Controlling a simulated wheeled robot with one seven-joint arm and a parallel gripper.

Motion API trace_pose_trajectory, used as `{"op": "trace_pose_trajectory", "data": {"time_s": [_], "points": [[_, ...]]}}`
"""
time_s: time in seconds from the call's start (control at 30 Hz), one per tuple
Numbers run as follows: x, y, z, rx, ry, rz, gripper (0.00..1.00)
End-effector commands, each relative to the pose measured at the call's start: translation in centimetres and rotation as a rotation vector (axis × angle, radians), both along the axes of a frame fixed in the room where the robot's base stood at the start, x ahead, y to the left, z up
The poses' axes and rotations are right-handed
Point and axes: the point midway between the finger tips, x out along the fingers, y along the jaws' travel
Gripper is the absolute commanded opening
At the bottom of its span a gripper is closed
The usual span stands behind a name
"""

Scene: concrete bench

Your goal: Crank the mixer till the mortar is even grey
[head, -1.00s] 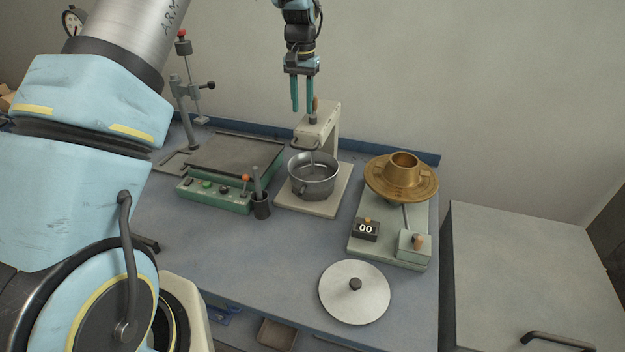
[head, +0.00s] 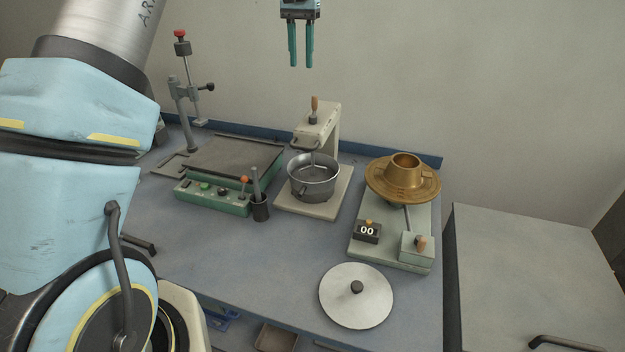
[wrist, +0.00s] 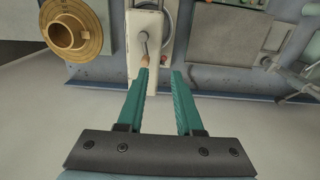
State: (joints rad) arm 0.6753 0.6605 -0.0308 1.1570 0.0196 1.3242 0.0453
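The mixer (head: 327,120) stands at the back of the bench, a cream stand on a pale base. Its steel bowl (head: 314,190) sits under the head with a stirrer reaching in; the mortar inside looks grey, but I cannot judge its evenness at this size. The crank's wooden handle (head: 314,103) stands upright on top. My gripper (head: 301,60) is open and empty, well above the handle and apart from it. In the wrist view the handle (wrist: 146,60) shows just beyond the left fingertip of my gripper (wrist: 161,75).
Left of the mixer are a green-based plate unit (head: 215,203), a dark cup with a tool (head: 260,210) and a post stand (head: 183,105). Right is a brass-topped flow table (head: 382,185) with a counter reading 00. A round lid (head: 340,305) lies in front. Air around my gripper is clear.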

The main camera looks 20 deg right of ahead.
Motion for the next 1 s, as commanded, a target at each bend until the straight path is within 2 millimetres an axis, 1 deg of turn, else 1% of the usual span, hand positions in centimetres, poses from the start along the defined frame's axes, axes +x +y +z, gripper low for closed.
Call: {"op": "trace_pose_trajectory", "data": {"time_s": [0.03, 0.1, 0.53, 0.67, 1.0], "points": [[0.0, 0.0, 1.1, -0.001, -0.001, 0.0, 0.35], [0.0, 0.0, 1.8, -0.001, -0.001, 0.0, 0.35], [0.1, 0.0, 5.3, -0.002, -0.002, 0.0, 0.35], [0.0, 0.0, 5.8, -0.001, -0.001, 0.0, 0.35], [0.0, 0.0, 5.7, -0.001, -0.001, 0.0, 0.35]]}}
